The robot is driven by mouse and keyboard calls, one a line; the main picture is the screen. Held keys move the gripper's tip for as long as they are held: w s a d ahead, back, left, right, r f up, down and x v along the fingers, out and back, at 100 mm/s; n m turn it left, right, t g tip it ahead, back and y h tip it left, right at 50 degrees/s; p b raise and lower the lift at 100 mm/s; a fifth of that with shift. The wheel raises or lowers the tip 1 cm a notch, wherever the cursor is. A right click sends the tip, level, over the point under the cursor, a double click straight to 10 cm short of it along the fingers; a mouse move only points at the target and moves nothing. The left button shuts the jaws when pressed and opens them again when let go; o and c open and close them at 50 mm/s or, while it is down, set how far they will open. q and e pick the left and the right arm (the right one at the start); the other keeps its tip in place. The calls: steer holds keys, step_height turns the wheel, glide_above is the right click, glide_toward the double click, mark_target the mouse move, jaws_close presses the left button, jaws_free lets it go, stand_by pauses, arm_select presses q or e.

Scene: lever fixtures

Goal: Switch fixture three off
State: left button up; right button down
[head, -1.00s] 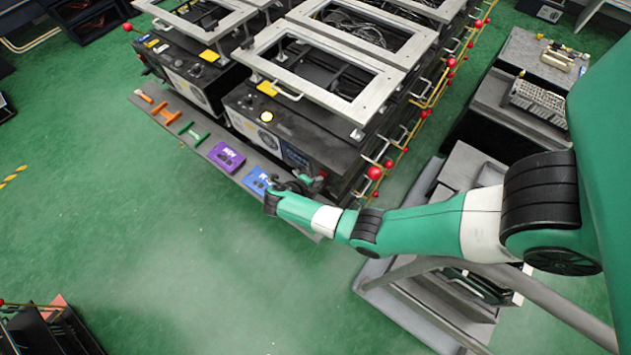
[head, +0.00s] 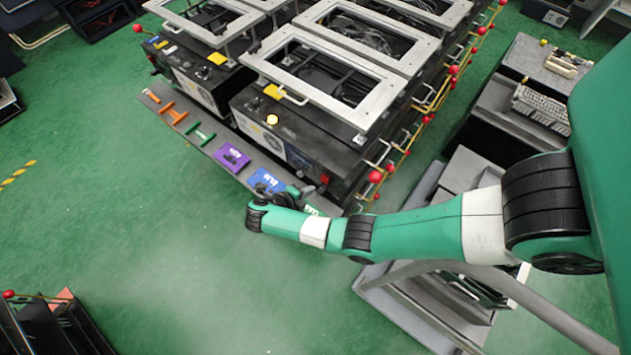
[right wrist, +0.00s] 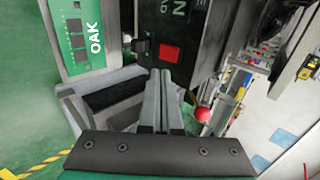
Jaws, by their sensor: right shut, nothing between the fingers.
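A ledge (head: 213,149) along the front of the black machines carries a row of coloured fixtures: two orange (head: 151,98) (head: 172,113), a green bar (head: 200,135), a purple plate (head: 232,157) and a blue plate (head: 267,181). No number shows to tell which is fixture three. My right gripper (right wrist: 160,75) is shut and empty, pointing below the red block in that view. Contact cannot be told. My left gripper is out of view.
Black machines with grey open frames (head: 330,75) stand behind the ledge. Red balls on yellow rods (head: 375,177) stick out from their right side. Grey equipment (head: 540,90) stands at the right.

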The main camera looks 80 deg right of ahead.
steer(key=p+v, duration=0.1)
steer(key=v, duration=0.5)
steer(key=shift+r, duration=0.35)
steer(key=shift+w+a+f+p, duration=0.15)
steer(key=shift+f+p, duration=0.2)
steer(key=shift+f, duration=0.15)
steer(key=shift+w+a+f+p, duration=0.15)
steer(key=shift+f+p, duration=0.2)
steer(key=shift+f, duration=0.1)
